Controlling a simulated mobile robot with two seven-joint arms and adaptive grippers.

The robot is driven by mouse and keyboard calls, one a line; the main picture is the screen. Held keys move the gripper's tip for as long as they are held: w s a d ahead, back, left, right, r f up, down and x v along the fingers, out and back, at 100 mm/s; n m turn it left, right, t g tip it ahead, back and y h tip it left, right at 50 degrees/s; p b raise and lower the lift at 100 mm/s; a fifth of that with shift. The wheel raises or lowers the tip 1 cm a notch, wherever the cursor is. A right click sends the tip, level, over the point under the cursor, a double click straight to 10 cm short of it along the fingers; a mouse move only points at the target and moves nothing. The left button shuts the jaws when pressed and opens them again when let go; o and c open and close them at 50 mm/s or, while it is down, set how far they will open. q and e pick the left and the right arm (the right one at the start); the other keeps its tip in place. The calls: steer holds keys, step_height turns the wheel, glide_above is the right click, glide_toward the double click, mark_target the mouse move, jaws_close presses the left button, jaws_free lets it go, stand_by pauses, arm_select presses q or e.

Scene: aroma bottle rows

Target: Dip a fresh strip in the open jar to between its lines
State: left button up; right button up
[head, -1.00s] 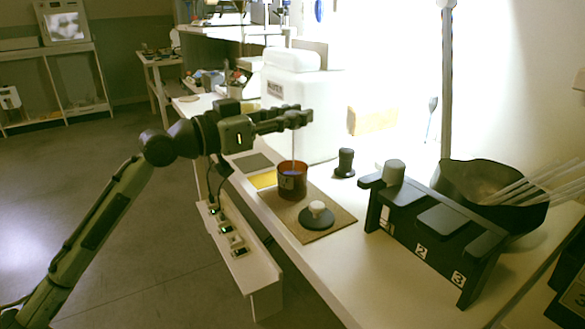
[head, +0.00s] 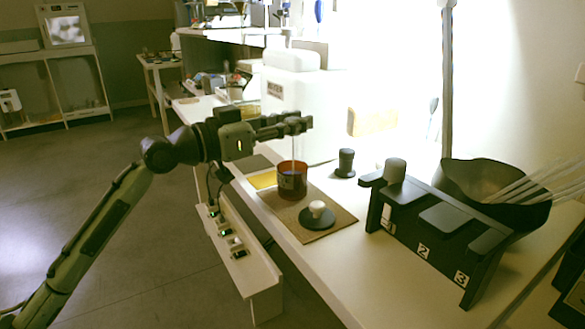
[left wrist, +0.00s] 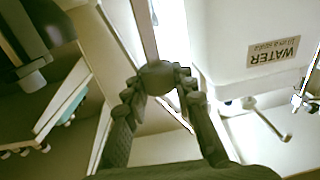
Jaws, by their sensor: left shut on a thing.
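The open amber jar (head: 292,185) stands on a brown mat (head: 335,222) near the table's front edge. Its lid (head: 318,218), dark with a pale knob, lies on the mat beside it. My left gripper (head: 300,124) is shut on a thin pale strip (head: 294,149) above the jar. The strip hangs about upright, its lower end down at the jar's mouth; the tip is hidden by the wall. In the left wrist view the fingertips (left wrist: 158,78) close around a rounded grip on the strip (left wrist: 144,30). I cannot make out its lines. My right gripper is not in view.
A black bowl (head: 460,180) holds several pale strips at the right. A black stand (head: 420,248) numbered 1 to 3 is in front of it. A white water container (head: 300,95) is behind the jar, with a small black jar (head: 345,163) nearby. A yellow pad (head: 262,181) lies left of the jar.

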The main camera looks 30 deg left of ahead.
arm_select(q)
steer(key=shift+f, duration=0.35)
stand_by(0.5)
steer(key=shift+r, duration=0.15)
stand_by(0.7)
steer(key=shift+r+p, duration=2.35)
steer(key=shift+r, duration=0.5)
